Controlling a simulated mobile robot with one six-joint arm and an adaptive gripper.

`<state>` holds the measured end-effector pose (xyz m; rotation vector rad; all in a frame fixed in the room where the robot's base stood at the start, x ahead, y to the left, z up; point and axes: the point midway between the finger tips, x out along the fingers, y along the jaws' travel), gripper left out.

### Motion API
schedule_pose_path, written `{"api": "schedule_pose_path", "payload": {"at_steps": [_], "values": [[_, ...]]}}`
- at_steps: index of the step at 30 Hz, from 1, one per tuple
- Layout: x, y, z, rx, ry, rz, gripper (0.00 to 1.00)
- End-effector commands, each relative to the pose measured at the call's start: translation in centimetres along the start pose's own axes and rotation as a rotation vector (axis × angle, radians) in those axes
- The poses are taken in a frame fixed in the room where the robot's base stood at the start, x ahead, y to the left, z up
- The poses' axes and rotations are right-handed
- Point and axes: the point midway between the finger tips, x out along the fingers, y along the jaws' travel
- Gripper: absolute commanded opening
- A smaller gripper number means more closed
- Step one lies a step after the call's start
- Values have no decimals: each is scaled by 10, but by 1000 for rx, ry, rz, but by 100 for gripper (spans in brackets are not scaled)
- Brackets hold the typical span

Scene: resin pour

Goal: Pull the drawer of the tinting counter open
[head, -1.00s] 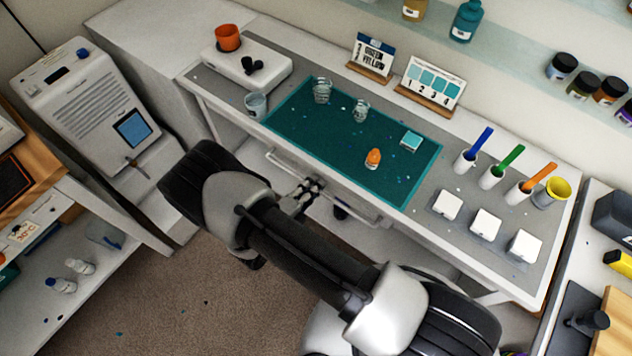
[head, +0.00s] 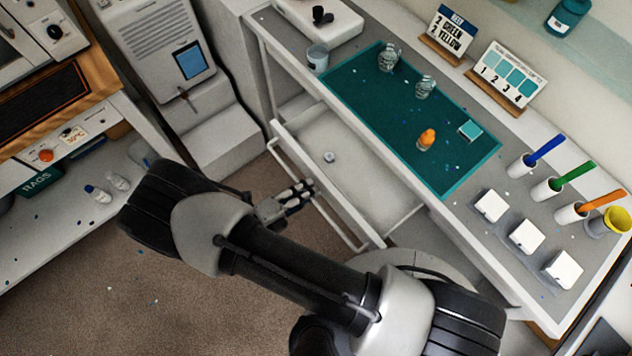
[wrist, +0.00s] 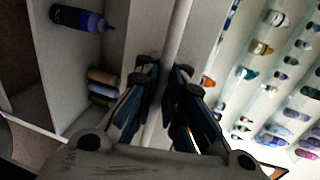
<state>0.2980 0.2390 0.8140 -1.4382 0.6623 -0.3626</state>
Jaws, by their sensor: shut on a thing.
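The drawer (head: 375,185) of the tinting counter (head: 462,205) stands pulled out well beyond the counter's front edge, its pale inside in plain view. A small round grey item (head: 329,157) lies in it. The drawer's long white bar handle (head: 338,226) runs along its front. My gripper (head: 305,190) is at the middle of this handle. In the wrist view my gripper's dark fingers (wrist: 163,80) are shut on either side of the pale bar (wrist: 174,35). My arm hides part of the space below the handle in the head view.
On the counter are a teal mat (head: 400,120) with glasses and an orange-topped bottle (head: 427,139), several white blocks (head: 526,235) and cups with coloured handles. A side bench (head: 60,215) is at the left. Brown floor (head: 160,290) lies open in front.

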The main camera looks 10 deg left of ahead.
Motion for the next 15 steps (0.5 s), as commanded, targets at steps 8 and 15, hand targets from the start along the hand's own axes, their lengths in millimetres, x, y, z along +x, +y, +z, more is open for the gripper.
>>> {"api": "schedule_pose_path", "payload": {"at_steps": [8,15], "values": [[-3,-2,1,2,-1,-4,0],[-3,-2,1,2,-1,-5,15]]}}
